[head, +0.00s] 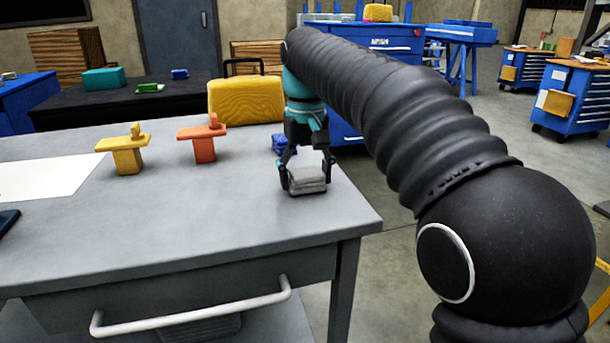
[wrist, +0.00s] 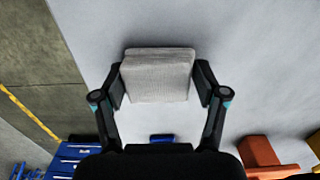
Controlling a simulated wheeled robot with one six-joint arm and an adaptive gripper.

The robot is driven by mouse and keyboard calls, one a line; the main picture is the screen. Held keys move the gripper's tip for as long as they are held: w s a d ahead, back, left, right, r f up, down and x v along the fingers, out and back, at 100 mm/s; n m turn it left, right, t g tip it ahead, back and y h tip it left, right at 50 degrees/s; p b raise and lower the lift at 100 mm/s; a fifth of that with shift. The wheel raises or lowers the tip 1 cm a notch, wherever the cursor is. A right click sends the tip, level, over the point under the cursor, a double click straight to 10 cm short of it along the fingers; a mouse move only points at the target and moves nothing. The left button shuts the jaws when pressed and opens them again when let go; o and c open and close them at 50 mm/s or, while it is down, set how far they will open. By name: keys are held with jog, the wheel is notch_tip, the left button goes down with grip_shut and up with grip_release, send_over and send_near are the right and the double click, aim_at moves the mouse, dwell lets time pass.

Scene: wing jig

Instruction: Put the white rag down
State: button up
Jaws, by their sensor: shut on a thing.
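The white rag (head: 306,179) looks like a folded, light grey-white block of cloth. My gripper (head: 304,186) is shut on it, one finger on each side, at the right part of the grey table (head: 200,224). In the wrist view the rag (wrist: 158,75) sits between the two fingertips of my gripper (wrist: 160,83). The rag is at or just above the table top; I cannot tell whether it touches.
An orange clamp-like piece (head: 203,146) and a yellow one (head: 127,155) stand on the table to the left. A small blue object (head: 280,144) is just behind my gripper. White paper (head: 45,178) lies at the far left. The table's right edge is close to the rag.

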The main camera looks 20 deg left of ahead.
jog(key=shift+f, duration=0.1)
jog(key=o, duration=1)
